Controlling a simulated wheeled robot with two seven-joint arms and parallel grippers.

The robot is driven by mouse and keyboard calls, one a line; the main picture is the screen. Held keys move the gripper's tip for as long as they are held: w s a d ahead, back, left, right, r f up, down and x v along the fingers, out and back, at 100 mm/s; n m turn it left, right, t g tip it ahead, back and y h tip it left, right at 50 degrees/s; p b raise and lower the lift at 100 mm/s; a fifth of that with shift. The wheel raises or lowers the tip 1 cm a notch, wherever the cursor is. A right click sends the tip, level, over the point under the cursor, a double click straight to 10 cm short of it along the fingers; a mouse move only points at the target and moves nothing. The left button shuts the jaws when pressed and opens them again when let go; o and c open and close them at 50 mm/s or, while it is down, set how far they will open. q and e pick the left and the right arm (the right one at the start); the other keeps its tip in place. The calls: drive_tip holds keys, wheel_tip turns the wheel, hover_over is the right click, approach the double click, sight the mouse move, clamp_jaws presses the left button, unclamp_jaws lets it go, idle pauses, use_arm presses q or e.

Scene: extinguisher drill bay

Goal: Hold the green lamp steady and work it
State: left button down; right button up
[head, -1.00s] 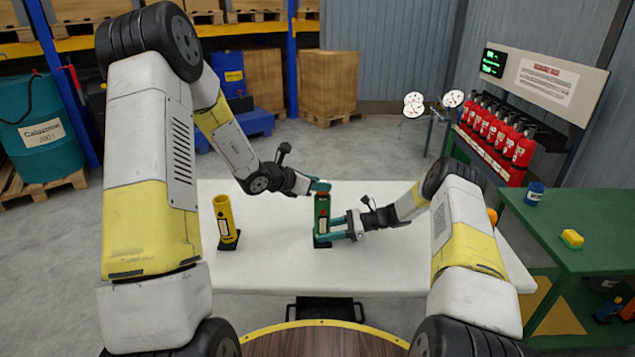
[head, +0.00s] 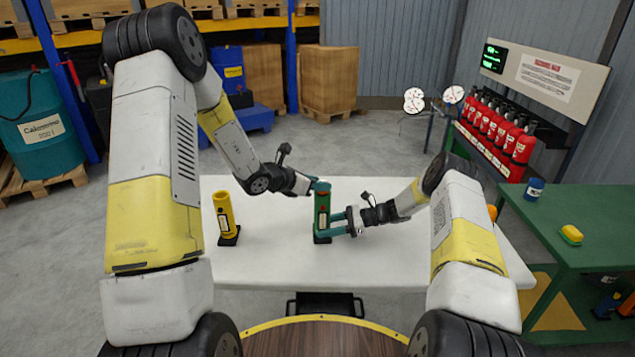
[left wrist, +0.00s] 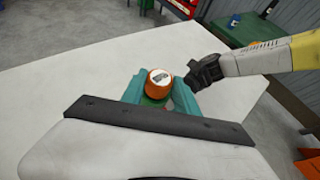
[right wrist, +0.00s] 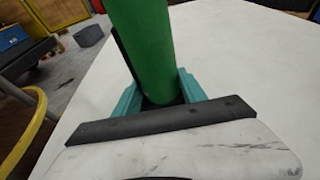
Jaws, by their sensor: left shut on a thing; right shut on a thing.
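The green lamp (head: 322,213) stands upright on a dark base on the white table (head: 275,265). Its orange top with a pale, marked face (left wrist: 158,82) shows in the left wrist view. My left gripper (head: 317,187) is at the lamp's upper end, its teal fingers on either side of the orange top and shut on it. My right gripper (head: 335,226) comes in from the right, shut around the lower part of the green body, which also shows in the right wrist view (right wrist: 145,45). The fingers hide part of the lamp's lower body and top.
A yellow lamp (head: 225,214) stands on a dark base at the table's left. A green bench (head: 585,215) at the right carries a blue cup (head: 535,188) and a yellow block (head: 571,235). The table's front is clear.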

use_arm(q)
drive_tip(key=shift+f, duration=0.15)
use_arm(e)
drive_tip(key=shift+s+d+f, duration=0.15)
drive_tip(key=shift+f, duration=0.2)
use_arm(q)
drive_tip(key=c, duration=0.8)
unclamp_jaws()
drive_tip(key=shift+c, duration=0.2)
drive_tip(key=v, duration=1.2)
use_arm(e)
drive_tip(key=o, duration=1)
drive_tip(key=shift+o, duration=0.2)
